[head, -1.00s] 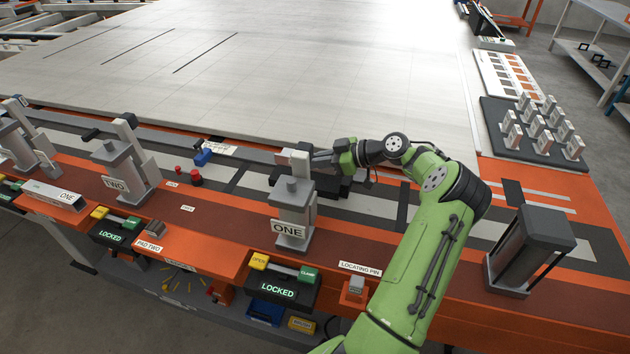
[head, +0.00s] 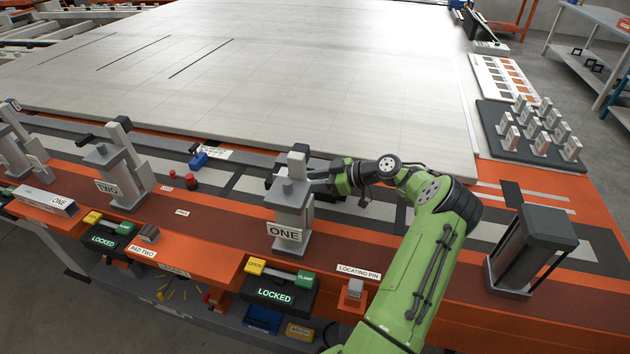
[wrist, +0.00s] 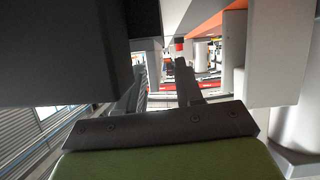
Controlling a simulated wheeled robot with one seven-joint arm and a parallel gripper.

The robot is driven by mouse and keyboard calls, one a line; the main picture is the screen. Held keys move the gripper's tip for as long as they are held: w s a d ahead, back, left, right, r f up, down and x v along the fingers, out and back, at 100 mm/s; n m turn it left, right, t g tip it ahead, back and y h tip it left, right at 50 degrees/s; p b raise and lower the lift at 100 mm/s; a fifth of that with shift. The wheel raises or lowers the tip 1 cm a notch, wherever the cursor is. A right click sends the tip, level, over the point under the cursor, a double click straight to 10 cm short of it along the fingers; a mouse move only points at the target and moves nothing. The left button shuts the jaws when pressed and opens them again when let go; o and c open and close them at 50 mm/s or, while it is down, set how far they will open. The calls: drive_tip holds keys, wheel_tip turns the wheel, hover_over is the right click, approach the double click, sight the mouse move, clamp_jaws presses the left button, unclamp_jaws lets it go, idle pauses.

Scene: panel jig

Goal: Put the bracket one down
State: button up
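The post labelled ONE (head: 291,215) stands upright at the front of the orange bench in the head view. The light grey upright piece at its top (head: 298,167), which I take to be bracket one, has a darker top end. My gripper (head: 318,181) is just right of this piece, at about its height. In the wrist view my gripper's two dark fingers (wrist: 160,75) are apart, with background showing between them. I cannot tell whether either finger touches the bracket. A large dark block fills the wrist view's upper left, and pale blocks stand at the right.
A green-lit LOCKED box (head: 275,293) with yellow and green ends is below post ONE. Post TWO (head: 122,180) stands to the left. A locating pin (head: 354,289) and a dark grey stand (head: 530,250) are to the right. The large pale panel (head: 280,90) lies behind.

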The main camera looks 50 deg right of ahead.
drive_tip(key=shift+r, duration=0.1)
drive_tip(key=shift+s+d+r+p, duration=0.15)
drive_tip(key=shift+r+p, duration=0.1)
drive_tip(key=shift+p, duration=0.05)
drive_tip(key=p+v, duration=0.2)
drive_tip(key=v, duration=0.9)
drive_tip(key=shift+s, duration=0.25)
drive_tip(key=shift+r, duration=0.15)
